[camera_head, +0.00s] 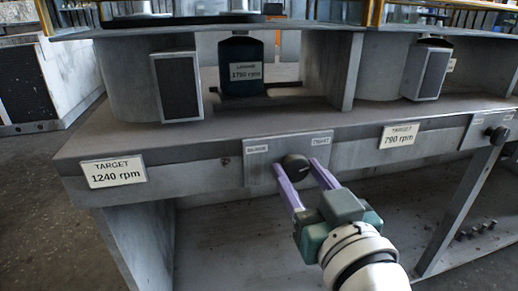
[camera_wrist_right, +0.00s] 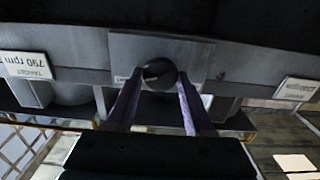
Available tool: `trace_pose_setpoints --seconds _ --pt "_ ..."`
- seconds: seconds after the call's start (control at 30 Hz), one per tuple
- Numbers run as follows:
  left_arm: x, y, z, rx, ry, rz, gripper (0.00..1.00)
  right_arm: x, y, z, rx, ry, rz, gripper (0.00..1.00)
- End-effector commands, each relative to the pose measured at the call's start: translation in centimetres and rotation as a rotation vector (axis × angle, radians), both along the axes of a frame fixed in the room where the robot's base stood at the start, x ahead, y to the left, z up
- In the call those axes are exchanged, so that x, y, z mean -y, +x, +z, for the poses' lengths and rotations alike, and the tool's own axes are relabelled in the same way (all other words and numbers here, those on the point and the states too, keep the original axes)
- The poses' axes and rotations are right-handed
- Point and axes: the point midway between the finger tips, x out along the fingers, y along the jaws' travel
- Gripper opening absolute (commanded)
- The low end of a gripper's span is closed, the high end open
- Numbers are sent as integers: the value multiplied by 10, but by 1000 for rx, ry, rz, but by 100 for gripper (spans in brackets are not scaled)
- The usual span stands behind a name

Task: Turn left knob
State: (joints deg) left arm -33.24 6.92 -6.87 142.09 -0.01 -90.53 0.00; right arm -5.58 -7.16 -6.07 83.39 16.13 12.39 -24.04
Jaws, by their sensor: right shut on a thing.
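The left knob (camera_head: 295,166) is a round dark knob on a grey plate (camera_head: 258,172) on the front edge of the bench. The plate has a small label at each upper side. My right gripper (camera_head: 299,177) has its two purple fingers on either side of the knob, shut on it. In the right wrist view the knob (camera_wrist_right: 159,74) sits between the fingertips, partly hidden by them. Another dark knob (camera_head: 498,134) is on a plate at the far right, apart from the gripper. My left gripper is not in view.
Labels reading "TARGET 1240 rpm" (camera_head: 114,171) and "TARGET 790 rpm" (camera_head: 399,135) are on the bench front. A dark blue unit showing 1780 rpm (camera_head: 241,67) stands behind the knob. A slanted leg (camera_head: 460,211) stands right of my right arm. Small pegs lie on the lower shelf.

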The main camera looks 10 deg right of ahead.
Motion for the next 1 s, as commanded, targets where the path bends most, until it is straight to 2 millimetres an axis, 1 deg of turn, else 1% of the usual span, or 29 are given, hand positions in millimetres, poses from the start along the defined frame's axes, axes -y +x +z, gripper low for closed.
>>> trace_pose_setpoints --seconds 0.03,0.2,0.6,0.8,1.0 --pt "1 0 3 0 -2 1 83 0 0 1 -2 42 1 0" --pt "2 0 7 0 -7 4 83 0 0 1 -8 205 1 0" --pt "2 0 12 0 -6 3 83 1 0 0 -19 559 0 0" --pt "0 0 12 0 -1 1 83 2 0 0 -22 686 0 0" --pt "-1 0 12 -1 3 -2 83 2 0 0 -25 764 1 0"
